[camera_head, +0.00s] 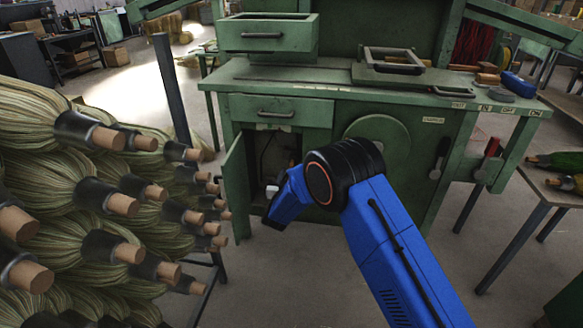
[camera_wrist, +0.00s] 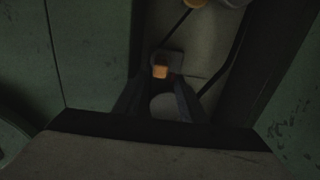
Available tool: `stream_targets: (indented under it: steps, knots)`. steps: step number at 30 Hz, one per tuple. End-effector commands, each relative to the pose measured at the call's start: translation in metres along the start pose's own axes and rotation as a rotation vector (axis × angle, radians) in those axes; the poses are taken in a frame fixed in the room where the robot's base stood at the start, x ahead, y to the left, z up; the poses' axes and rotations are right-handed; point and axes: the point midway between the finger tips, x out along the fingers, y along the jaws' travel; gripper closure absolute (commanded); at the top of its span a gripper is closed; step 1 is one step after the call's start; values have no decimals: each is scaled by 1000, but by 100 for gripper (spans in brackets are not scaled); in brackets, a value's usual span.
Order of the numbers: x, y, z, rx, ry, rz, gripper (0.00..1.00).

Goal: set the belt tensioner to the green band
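The green machine bench (camera_head: 400,120) has its lower cabinet standing open, with the door (camera_head: 236,185) swung out to the left. My blue arm reaches to this opening, and its wrist hides part of the inside. In the wrist view, the two dark fingers of my gripper (camera_wrist: 160,82) stand apart inside the dim cabinet. A small orange block or knob (camera_wrist: 160,71) shows between or just beyond the fingertips, in front of a grey plate. I cannot tell whether the fingers touch it. I cannot make out a tensioner scale or a green band.
Green cabinet walls (camera_wrist: 90,50) stand close on the left and right. A dark cable or rod (camera_wrist: 178,33) runs above the knob. Stacked brooms (camera_head: 60,190) crowd the left. A table with green bottles (camera_head: 555,160) stands at right. Floor in front of the bench is clear.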

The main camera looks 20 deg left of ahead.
Motion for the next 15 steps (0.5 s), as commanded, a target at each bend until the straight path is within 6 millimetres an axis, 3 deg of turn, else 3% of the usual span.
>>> stream_targets:
  steps: [7, 15]
  knots:
    - [39, 1, 0, 1, 1, 2, 62]
    - [56, 0, 0, 1, 0, 0, 62]
